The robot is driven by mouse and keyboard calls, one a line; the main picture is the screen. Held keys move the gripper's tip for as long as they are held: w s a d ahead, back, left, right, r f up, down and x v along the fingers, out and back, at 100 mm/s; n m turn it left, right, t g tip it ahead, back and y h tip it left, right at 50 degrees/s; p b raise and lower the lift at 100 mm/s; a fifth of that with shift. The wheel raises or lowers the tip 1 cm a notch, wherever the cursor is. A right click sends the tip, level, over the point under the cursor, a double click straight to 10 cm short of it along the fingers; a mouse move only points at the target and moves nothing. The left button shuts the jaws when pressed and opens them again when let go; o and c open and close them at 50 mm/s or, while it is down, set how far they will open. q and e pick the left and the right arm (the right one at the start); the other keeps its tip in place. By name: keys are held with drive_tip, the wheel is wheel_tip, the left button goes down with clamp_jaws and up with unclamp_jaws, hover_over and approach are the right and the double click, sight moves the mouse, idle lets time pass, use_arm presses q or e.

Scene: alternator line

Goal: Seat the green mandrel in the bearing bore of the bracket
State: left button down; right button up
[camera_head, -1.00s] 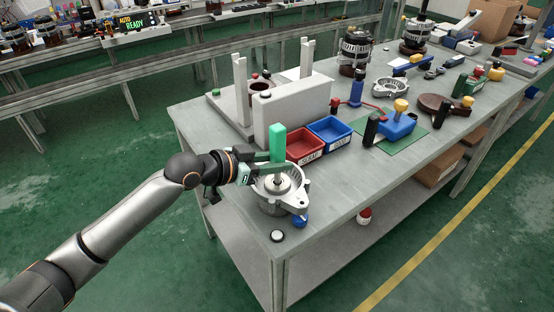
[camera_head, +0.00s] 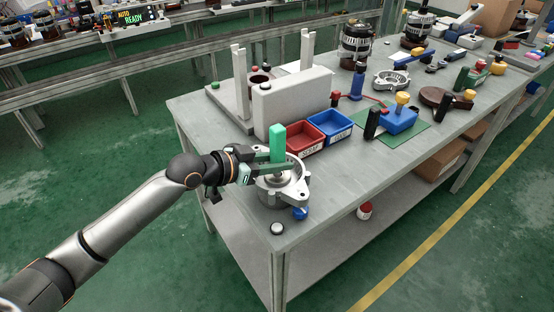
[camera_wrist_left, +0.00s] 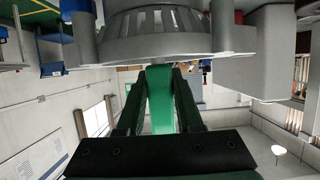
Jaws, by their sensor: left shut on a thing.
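The grey metal bracket (camera_head: 292,196), round with ribs and lugs, sits near the front left corner of the workbench. My left gripper (camera_head: 276,166) is shut on the green mandrel (camera_head: 277,143), a squared bar held upright over the bracket's middle. In the left wrist view the mandrel (camera_wrist_left: 160,100) lies between the two dark fingers, and the bracket (camera_wrist_left: 155,40) fills the top of the picture. The fingers cover the mandrel's lower end and most of the bore, so I cannot tell how deep it reaches. My right gripper is not in view.
A red bin (camera_head: 304,141) and a blue bin (camera_head: 331,127) stand just behind the bracket, beside a grey block fixture (camera_head: 293,102). A blue knob (camera_head: 300,213) is close in front of the bracket. A white-topped button (camera_head: 277,229) is near the bench corner.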

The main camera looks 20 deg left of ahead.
use_arm(q)
drive_tip(key=shift+f+b, duration=0.35)
drive_tip(key=shift+f, duration=0.3)
drive_tip(key=shift+c, duration=2.4)
unclamp_jaws()
drive_tip(key=shift+f, duration=0.1)
drive_tip(key=b+v, duration=0.1)
drive_tip(key=v, duration=1.1)
drive_tip(key=shift+s+r, duration=0.2)
drive_tip(key=shift+r, duration=0.05)
drive_tip(key=shift+a, duration=0.1)
drive_tip(key=shift+f, duration=0.1)
